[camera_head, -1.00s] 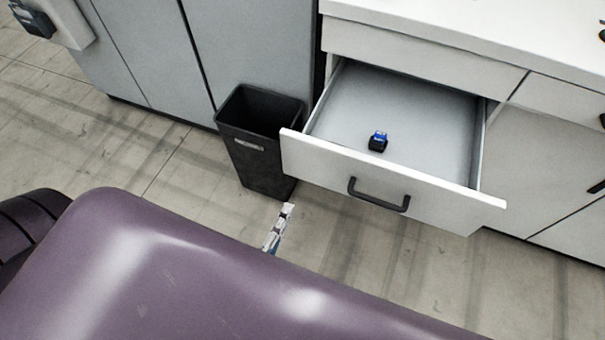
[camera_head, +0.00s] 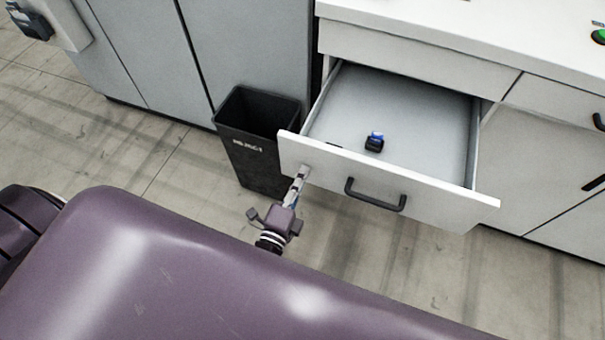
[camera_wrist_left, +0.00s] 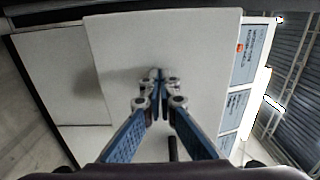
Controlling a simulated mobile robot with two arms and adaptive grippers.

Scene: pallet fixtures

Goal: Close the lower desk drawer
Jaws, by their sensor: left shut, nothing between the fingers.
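The lower desk drawer (camera_head: 390,190) stands pulled well out of the white desk in the head view, with a dark bar handle (camera_head: 375,204) on its front. A small blue and black object (camera_head: 374,142) lies inside it. My left gripper (camera_head: 304,171) is shut and empty, its fingertips at the left part of the drawer front, left of the handle. In the left wrist view the shut fingertips (camera_wrist_left: 158,76) point at a pale flat panel (camera_wrist_left: 190,42), which looks like the drawer front. I cannot tell for sure whether they touch it. My right gripper is out of view.
A black bin (camera_head: 255,150) stands on the floor just left of the drawer, close to my left gripper. Grey cabinets (camera_head: 200,50) are behind it. A closed upper drawer (camera_head: 420,58) sits above the open one. The floor in front is clear.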

